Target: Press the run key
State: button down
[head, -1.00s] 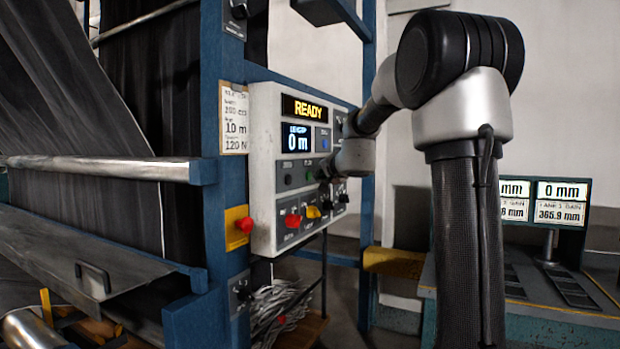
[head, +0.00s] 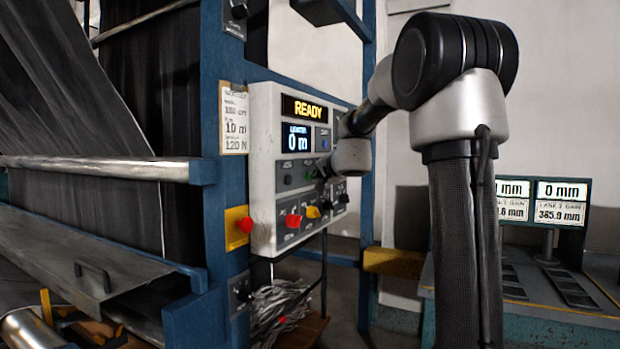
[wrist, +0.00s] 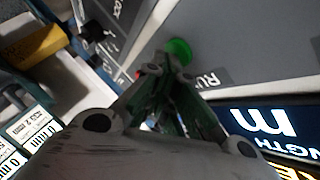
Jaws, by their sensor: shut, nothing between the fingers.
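The run key is a green round button (wrist: 179,51) beside the letters RUN in the wrist view. In the head view the green key (head: 309,176) shows small on the grey control panel (head: 262,150), just left of my gripper (head: 322,171). In the wrist view my gripper (wrist: 163,69) is shut and empty, its fingertips close beside the green key. I cannot tell whether they touch it. The panel's status sign (head: 304,108) reads READY and the length display (head: 296,138) reads 0 m.
A red knob (head: 293,221) and a yellow knob (head: 313,212) sit low on the panel. A red button on a yellow plate (head: 244,225) is at its left. A blue frame post (head: 222,60) and a metal bar (head: 110,170) stand left of the panel.

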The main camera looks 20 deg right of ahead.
jog(key=shift+w+a, duration=0.15)
dwell(0.5)
jog(key=shift+s+d, duration=0.5)
jog(key=shift+s, duration=0.2)
jog(key=shift+s+d, duration=0.1)
jog(key=shift+s+d, duration=0.75)
jog(key=shift+s, duration=0.2)
jog(key=shift+s+d, duration=0.7)
jog(key=shift+s, duration=0.25)
